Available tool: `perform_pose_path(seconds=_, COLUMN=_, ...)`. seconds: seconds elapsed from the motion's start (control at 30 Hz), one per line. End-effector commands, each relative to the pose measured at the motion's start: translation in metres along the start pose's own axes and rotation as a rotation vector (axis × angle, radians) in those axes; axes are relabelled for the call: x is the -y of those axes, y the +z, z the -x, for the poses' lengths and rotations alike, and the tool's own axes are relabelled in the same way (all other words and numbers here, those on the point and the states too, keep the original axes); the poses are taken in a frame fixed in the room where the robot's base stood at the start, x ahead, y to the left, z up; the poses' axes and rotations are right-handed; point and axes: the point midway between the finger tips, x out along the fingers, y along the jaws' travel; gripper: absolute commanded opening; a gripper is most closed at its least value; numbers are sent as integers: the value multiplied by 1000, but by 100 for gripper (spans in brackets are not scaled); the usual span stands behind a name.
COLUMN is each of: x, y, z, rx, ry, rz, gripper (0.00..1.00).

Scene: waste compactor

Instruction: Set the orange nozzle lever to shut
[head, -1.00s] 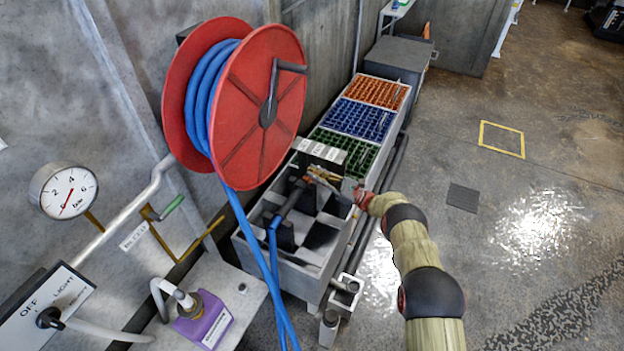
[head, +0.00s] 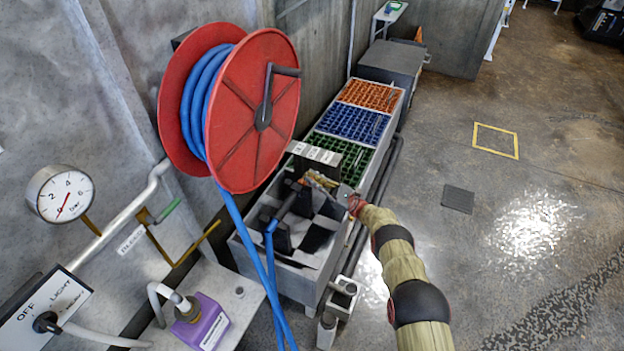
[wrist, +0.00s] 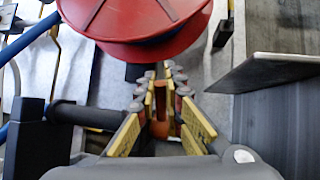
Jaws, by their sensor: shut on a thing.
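The dark nozzle (head: 289,200) on the blue hose rests in the grey trough with the chequered inside. It also shows at the left of the wrist view (wrist: 85,116), lying crosswise to my fingers. The orange lever (wrist: 160,116) stands between my yellow-edged fingers in the wrist view. My gripper (head: 318,180) reaches in from the right over the trough, beside the nozzle; its fingers (wrist: 163,95) are shut on the lever. In the head view the fingers hide most of the lever, and I cannot tell its exact angle.
A red hose reel (head: 254,110) with blue hose hangs above the trough on the left. An upright panel (head: 315,155) with white labels stands behind the nozzle. Green (head: 342,158), blue and orange grids lie beyond. A purple canister (head: 203,322) is at lower left.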

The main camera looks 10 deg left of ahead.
Motion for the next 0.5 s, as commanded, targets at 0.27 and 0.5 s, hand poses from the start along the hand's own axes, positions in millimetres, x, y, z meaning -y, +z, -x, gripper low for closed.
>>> perform_pose_path(seconds=0.27, x=-1, y=-2, z=2, rx=-3, ry=-1, rz=-4, gripper=21)
perform_pose_path(seconds=0.5, x=-1, y=-1, z=1, rx=-2, ry=-1, rz=-2, gripper=28)
